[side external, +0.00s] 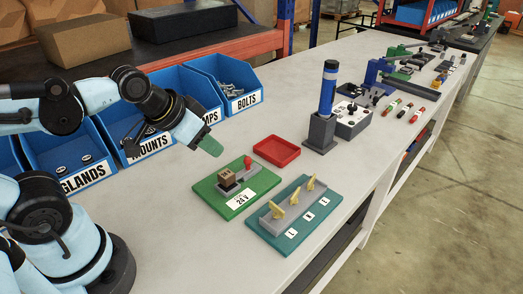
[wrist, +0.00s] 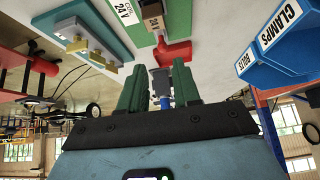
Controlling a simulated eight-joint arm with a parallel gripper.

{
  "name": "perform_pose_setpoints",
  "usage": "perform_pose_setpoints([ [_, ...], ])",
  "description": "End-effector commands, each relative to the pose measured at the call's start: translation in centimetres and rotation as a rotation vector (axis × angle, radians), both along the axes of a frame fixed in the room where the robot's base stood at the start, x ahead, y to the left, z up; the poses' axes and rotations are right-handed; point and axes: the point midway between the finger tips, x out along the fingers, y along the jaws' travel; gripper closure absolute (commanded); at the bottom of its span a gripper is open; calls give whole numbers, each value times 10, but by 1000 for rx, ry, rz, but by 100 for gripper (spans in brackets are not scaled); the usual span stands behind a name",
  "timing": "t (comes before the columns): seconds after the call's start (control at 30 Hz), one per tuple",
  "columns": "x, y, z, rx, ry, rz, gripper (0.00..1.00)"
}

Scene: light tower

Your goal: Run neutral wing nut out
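A teal board (side external: 262,233) carries a grey block (side external: 290,212) with several yellow wing nuts and small white labels below them. The middle wing nut (side external: 294,197) stands between the other two; the label letters are too small to read surely. In the wrist view, the teal board (wrist: 65,22) is at upper left, with yellow wing nuts (wrist: 78,46) partly visible. My gripper (side external: 210,146) is in the air, left of and above the green 24 V board (side external: 232,204), away from the wing nuts. In the wrist view my gripper (wrist: 158,72) has green fingers apart and nothing held.
A red tray (side external: 277,151) lies behind the boards. A blue light tower (side external: 327,90) stands in a grey base (side external: 320,132) beside a grey switch box (side external: 352,120). Blue bins (side external: 226,85) line the back left. Bench room near the boards is clear.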

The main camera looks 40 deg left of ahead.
Motion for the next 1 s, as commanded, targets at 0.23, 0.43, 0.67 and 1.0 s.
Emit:
perform_pose_setpoints([
  [0.23, 23, -22, 19, 237, 99, -445, 68],
  [0.43, 45, -47, 31, 451, 179, -934, 68],
  [0.67, 70, -80, 36, 649, 228, -1521, 68],
  [1.0, 99, -132, 28, 825, 190, -2381, 68],
])
